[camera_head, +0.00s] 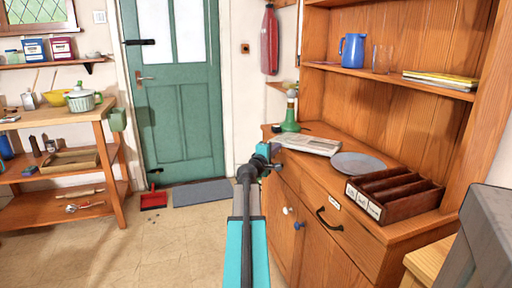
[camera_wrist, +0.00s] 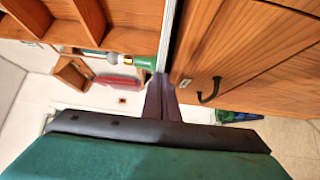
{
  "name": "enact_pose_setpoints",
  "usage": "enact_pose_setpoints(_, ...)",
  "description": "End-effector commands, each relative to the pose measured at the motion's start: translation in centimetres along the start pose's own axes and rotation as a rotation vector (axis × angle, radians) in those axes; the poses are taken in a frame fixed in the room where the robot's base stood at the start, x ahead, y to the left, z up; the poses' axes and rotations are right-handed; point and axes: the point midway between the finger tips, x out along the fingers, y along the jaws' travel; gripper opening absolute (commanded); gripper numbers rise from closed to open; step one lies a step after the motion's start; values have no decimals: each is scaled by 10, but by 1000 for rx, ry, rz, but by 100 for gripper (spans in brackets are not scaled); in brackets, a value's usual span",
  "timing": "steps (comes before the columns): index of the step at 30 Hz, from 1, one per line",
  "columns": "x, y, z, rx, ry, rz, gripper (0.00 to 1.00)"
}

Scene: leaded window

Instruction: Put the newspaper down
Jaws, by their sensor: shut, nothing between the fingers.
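The folded newspaper (camera_head: 312,146) lies on the wooden dresser's counter (camera_head: 395,228), near its far end and reaching to the front edge. In the wrist view a thin pale strip (camera_wrist: 168,35), which looks like the newspaper seen edge-on, runs up from the fingertips. My gripper (camera_head: 272,154) is at the newspaper's near left edge. Its dark fingers, seen in the wrist view (camera_wrist: 160,82), are together with nothing held between them. I cannot tell whether the fingertips touch the paper.
A grey round plate (camera_head: 358,163) and a dark wooden sorting tray (camera_head: 396,194) sit nearer on the counter. A green-based bottle-like object (camera_head: 290,115) stands behind the newspaper. A blue jug (camera_head: 352,50) is on the shelf above.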

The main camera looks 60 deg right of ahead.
Motion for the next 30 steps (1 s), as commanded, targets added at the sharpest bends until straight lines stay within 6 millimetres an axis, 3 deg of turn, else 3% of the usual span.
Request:
enact_pose_setpoints(1, 18, -4, -8, 21, 25, -5, 0)
enact_pose_setpoints(11, 8, -1, -10, 20, 21, -1, 0)
enact_pose_setpoints(23, -46, 16, -28, 10, 4, 20, 0)
enact_pose_setpoints(30, -74, 17, -24, 7, 3, 19, 0)
